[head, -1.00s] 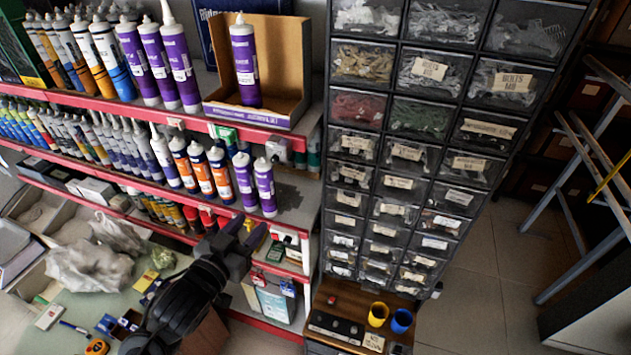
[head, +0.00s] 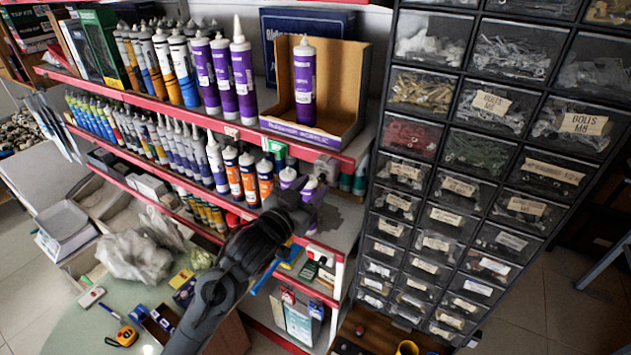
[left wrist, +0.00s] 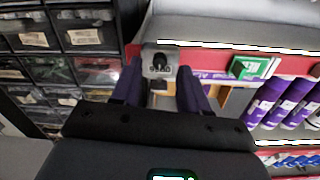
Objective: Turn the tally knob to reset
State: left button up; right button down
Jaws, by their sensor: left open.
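The tally counter (head: 326,166) is a small grey box on the red front edge of the top shelf, near its right end. In the left wrist view the tally counter (left wrist: 149,73) shows a black tally knob (left wrist: 161,62) on its face, with a small row of digits too blurred to read. My left gripper (head: 316,190) is just below the counter in the head view. In the left wrist view the gripper's two purple fingers (left wrist: 160,84) are open and empty, one to each side below the knob. I cannot tell whether they touch the counter. My right gripper is not in view.
A cardboard display box (head: 345,95) with a purple tube stands above the counter. Purple and orange tubes (head: 250,180) crowd the shelf left of the gripper. A tall drawer cabinet (head: 383,110) stands close on the right. A green tag (left wrist: 250,67) is beside the counter.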

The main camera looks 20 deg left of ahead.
pick_arm(q)
jog(key=shift+w+d, duration=0.25)
jog(key=shift+w, duration=0.8)
grip_shut()
